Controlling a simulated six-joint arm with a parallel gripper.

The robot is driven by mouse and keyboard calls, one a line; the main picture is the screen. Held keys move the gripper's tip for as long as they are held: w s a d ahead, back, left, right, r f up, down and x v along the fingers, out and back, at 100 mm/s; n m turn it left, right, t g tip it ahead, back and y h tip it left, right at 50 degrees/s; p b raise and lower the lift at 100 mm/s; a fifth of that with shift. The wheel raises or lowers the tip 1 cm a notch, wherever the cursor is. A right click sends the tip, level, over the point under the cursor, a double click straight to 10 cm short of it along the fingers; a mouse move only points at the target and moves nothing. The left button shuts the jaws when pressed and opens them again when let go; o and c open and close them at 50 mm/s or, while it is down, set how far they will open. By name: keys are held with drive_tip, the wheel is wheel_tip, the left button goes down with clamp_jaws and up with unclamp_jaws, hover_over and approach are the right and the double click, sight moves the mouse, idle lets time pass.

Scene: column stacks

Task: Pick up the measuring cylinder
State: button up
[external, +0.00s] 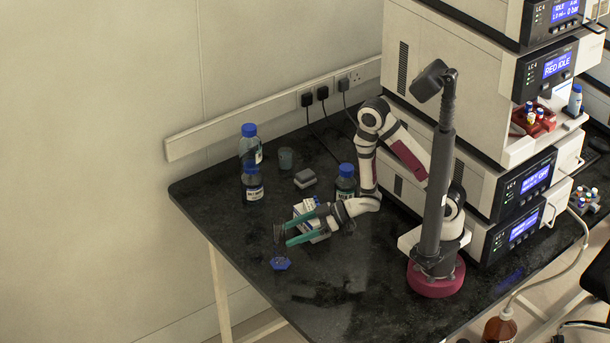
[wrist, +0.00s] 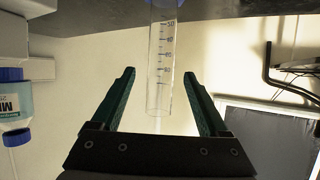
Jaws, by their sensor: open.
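The measuring cylinder (wrist: 160,60) is clear, with dark graduation marks and a blue foot; the wrist view shows it upside down. In the external view its blue foot (external: 281,264) rests on the black bench near the front left edge, and its clear body is hard to make out. My gripper (external: 283,237) has teal fingers, spread wide above the foot. In the wrist view the cylinder's body shows between the open fingers (wrist: 159,74), with a gap on each side. I cannot tell whether it lies fully within their reach.
Blue-capped bottles (external: 252,187) stand at the back left of the bench, beside a small beaker (external: 286,159) and a grey block (external: 305,178). Another blue-capped bottle (external: 345,186) and a white labelled box (external: 318,238) are near my forearm. Stacked instruments (external: 480,120) fill the right.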

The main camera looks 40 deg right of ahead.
drive_tip(key=x, duration=0.7)
drive_tip(key=shift+w+a+f, duration=0.15)
drive_tip(key=shift+a+f, duration=0.05)
drive_tip(key=shift+a, duration=0.1)
clamp_jaws()
